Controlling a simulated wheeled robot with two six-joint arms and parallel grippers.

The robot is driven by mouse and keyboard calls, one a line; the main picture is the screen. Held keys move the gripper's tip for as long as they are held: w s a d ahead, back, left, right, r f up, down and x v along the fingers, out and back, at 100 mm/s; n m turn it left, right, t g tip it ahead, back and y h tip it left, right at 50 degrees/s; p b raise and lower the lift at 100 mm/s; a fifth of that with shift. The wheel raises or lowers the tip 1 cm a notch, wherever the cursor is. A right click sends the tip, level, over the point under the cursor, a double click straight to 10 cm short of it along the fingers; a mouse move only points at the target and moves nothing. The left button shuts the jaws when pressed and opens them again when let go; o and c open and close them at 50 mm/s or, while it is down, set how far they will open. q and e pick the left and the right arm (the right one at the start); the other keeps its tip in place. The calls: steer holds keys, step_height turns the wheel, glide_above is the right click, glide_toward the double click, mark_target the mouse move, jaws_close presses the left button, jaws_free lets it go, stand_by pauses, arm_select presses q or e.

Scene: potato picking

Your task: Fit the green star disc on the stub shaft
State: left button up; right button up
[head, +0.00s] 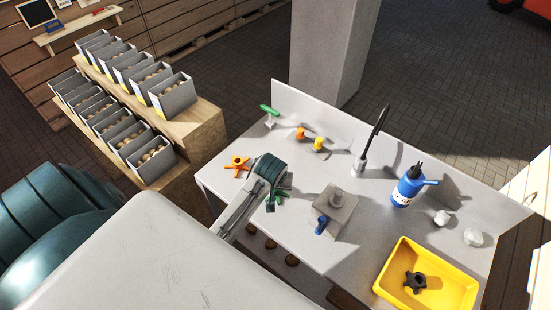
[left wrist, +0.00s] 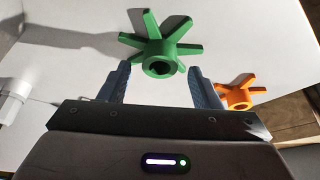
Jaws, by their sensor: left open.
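The green star disc (left wrist: 181,48) lies on the table, its arms spread around a raised hub with a hole. In the head view only part of the green star disc (head: 280,198) shows beside my left arm. My left gripper (left wrist: 160,75) is open, and the disc's hub appears between and just beyond its fingertips. No grip on it shows. My right gripper is not in view.
An orange star disc (head: 237,164) lies left of the gripper, close by in the wrist view (left wrist: 239,97). A yellow tray (head: 386,275) holds a black star disc (head: 415,282).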

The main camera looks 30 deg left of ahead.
arm_select(q)
steer(key=shift+x, duration=0.75)
steer(key=shift+c, duration=0.5)
steer(key=c, duration=1)
steer(key=shift+r, duration=0.15)
